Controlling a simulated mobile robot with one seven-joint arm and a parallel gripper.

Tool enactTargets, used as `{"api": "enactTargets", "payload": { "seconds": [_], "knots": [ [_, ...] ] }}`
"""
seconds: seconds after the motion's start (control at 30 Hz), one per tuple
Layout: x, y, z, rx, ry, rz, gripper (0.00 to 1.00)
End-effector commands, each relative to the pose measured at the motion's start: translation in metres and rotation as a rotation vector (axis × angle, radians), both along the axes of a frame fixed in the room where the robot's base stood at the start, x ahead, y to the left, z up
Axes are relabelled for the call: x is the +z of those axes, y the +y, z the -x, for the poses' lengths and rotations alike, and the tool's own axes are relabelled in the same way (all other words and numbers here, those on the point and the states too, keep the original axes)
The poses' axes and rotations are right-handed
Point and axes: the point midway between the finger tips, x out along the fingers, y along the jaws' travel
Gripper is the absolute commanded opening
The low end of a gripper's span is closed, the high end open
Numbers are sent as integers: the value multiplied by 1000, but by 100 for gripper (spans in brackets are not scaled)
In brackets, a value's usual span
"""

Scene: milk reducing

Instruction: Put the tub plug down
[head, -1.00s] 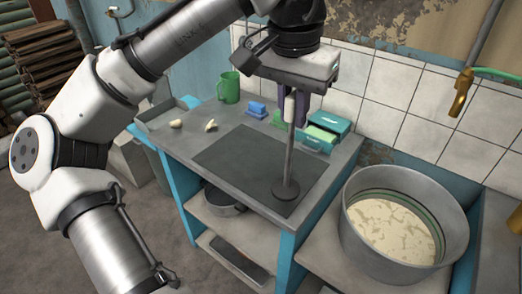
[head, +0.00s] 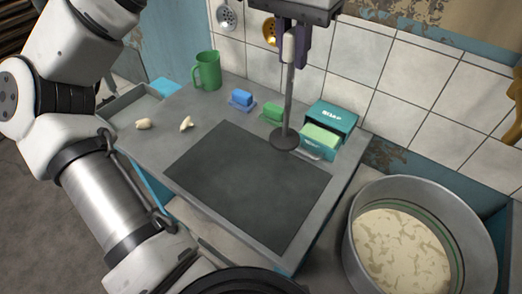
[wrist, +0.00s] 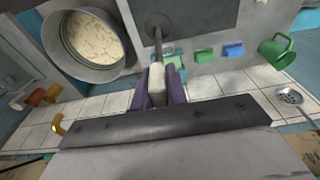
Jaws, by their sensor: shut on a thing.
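The tub plug (head: 287,105) is a long grey rod with a dark round disc at its lower end and a pale handle at its top. My gripper (head: 293,48) is shut on the pale handle and holds the plug upright. The disc shows in front of the teal box, near the back edge of the dark mat; I cannot tell whether it touches the counter. In the wrist view the plug's handle (wrist: 157,85) sits between the purple fingers, with the rod running away toward the counter.
A dark mat (head: 245,190) covers much of the counter and is bare. Teal box (head: 331,122), green block (head: 272,112), blue block (head: 242,98) and green mug (head: 207,71) stand along the back. A large metal tub (head: 468,220) with pale curdled contents stands at right.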

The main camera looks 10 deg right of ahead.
Motion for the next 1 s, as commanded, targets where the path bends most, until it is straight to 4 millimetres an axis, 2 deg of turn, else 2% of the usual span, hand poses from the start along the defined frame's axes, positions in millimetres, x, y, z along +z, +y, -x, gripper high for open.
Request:
{"api": "enactTargets", "payload": {
  "seconds": [0.3,0.5,0.77,1.0],
  "knots": [
    [-82,1,1,0,4,1,0],
    [-128,0,1,1,1,0,0],
    [-153,0,0,2,2,0,0],
    [-185,0,1,1,1,1,0]
  ]
}}
